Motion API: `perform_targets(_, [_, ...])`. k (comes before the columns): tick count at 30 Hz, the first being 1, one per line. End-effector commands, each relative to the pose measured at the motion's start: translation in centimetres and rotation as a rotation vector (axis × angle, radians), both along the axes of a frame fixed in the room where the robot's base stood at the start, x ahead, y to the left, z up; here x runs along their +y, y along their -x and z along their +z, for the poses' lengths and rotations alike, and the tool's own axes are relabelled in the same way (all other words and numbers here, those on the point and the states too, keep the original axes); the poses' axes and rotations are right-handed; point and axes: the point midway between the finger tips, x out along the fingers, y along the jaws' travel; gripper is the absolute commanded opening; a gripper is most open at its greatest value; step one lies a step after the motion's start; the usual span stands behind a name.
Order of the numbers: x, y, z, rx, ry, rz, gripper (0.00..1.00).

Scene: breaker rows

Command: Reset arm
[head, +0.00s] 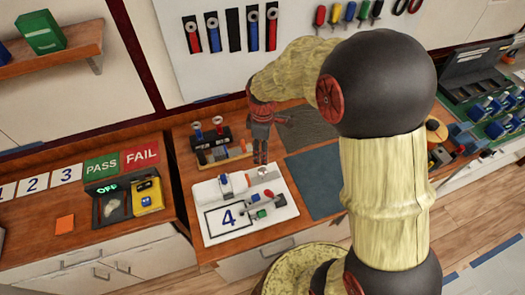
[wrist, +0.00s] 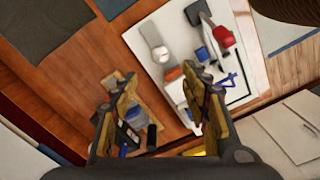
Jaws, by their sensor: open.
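My arm reaches out over the bench, with its pale yellow and dark links filling much of the head view's right. My gripper (head: 261,160) hangs pointing down above the back edge of a white board (head: 281,213), beside a small rack with tools (head: 219,150). In the wrist view my gripper (wrist: 156,73) has its two fingers well apart. Nothing is seen held between them. The white board (wrist: 145,35) lies below, with a white-and-grey part (wrist: 160,45) and a red-and-grey part (wrist: 220,38) on it. The fingers hide some of the board and rack.
A dark blue mat (head: 316,183) lies right of the board. To the left stand a yellow-and-black device box (head: 147,194) and PASS (head: 101,166) and FAIL (head: 140,155) signs. Tools hang on a white wall panel (head: 285,62) behind. A shelf (head: 50,63) juts out upper left.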

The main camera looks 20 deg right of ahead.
Motion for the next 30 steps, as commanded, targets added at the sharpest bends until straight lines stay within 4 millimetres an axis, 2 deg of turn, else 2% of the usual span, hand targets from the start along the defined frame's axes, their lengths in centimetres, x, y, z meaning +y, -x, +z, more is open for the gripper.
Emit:
perform_targets(10, [0.0, 0.0, 0.0, 0.0, 0.0, -0.011, 0.46])
perform_targets(15, [0.0, 0.4, -0.1, 0.012, 0.0, -0.144, 0.46])
perform_targets(20, [0.0, 3.4, -0.7, 0.064, 0.011, -0.356, 0.46])
perform_targets(30, [0.0, 10.1, 4.7, -0.017, -0.007, -0.796, 0.46])
